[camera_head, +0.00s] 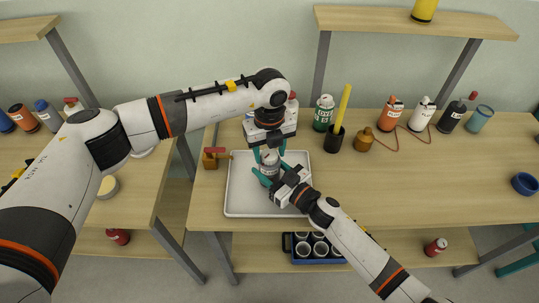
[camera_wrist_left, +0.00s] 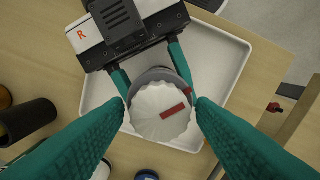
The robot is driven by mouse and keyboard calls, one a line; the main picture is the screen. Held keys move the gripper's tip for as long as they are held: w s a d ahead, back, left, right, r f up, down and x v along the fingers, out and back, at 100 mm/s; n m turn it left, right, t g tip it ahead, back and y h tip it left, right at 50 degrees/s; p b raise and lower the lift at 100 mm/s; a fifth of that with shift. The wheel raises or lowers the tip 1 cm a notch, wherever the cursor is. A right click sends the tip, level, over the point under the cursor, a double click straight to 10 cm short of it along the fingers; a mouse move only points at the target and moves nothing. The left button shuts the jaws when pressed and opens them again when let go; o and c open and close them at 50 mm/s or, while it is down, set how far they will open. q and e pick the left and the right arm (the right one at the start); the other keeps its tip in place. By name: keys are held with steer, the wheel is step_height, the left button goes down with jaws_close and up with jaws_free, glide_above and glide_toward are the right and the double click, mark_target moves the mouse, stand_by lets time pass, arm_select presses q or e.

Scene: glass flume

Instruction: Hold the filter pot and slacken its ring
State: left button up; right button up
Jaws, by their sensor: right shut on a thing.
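The filter pot (camera_head: 269,170) stands upright over the white tray (camera_head: 240,200). In the left wrist view its white ribbed ring (camera_wrist_left: 160,112), with a red mark, covers most of the grey body (camera_wrist_left: 155,75). A second small red mark shows at the body's edge. My right gripper (camera_head: 272,173) is shut on the pot's body from the near right side; it also shows in the left wrist view (camera_wrist_left: 152,76). My left gripper (camera_head: 269,151) points down over the pot. Its teal fingers (camera_wrist_left: 160,108) stand open on both sides of the ring, with small gaps visible.
Several bottles stand farther right.

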arm_select(q)
steer(key=m, duration=1)
steer(key=c, duration=0.6)
